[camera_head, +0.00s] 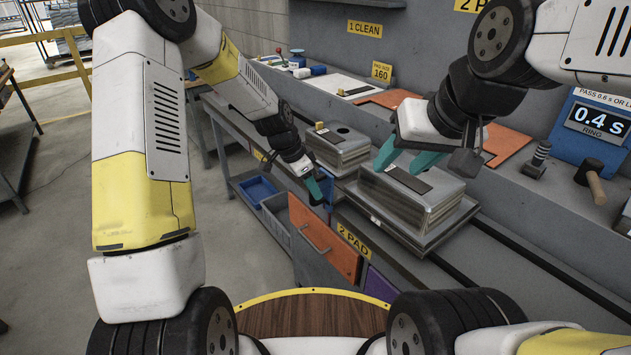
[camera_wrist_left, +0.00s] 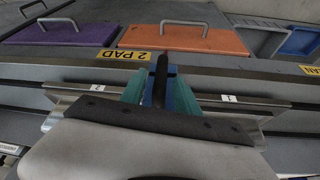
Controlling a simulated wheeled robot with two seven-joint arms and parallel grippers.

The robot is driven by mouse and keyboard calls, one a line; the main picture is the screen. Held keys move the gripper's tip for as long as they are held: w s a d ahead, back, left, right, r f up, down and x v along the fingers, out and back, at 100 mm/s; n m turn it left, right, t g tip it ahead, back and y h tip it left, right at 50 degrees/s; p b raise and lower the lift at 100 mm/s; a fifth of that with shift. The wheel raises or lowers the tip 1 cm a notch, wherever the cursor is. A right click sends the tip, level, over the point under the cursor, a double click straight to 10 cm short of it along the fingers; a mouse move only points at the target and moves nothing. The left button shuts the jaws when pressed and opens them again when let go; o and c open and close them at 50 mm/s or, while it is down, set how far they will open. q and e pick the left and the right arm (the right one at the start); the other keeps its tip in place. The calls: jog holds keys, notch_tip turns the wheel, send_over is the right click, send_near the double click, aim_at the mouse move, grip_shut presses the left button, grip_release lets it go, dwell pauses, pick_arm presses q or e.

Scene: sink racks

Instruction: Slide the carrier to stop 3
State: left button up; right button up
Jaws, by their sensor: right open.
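A grey block of stacked metal (camera_head: 405,205) with a dark strip on top sits on a flat metal plate (camera_head: 447,232) along the bench. I cannot tell whether this is the carrier. My right gripper (camera_head: 405,158) is open above the block, with its teal fingers spread. My left gripper (camera_head: 316,188) is lower and to the left, at the bench's front side. In the left wrist view, the teal fingers of my left gripper (camera_wrist_left: 160,90) stand on either side of a thin dark upright piece (camera_wrist_left: 160,78). Whether they touch it is unclear. I see no stop 3 label.
A similar metal block (camera_head: 340,152) stands farther back. A mallet (camera_head: 592,180) and timer (camera_head: 598,120) are at the right.

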pick_arm(q)
jog(key=shift+x, duration=1.95)
grip_shut()
jog(key=shift+s, duration=0.15)
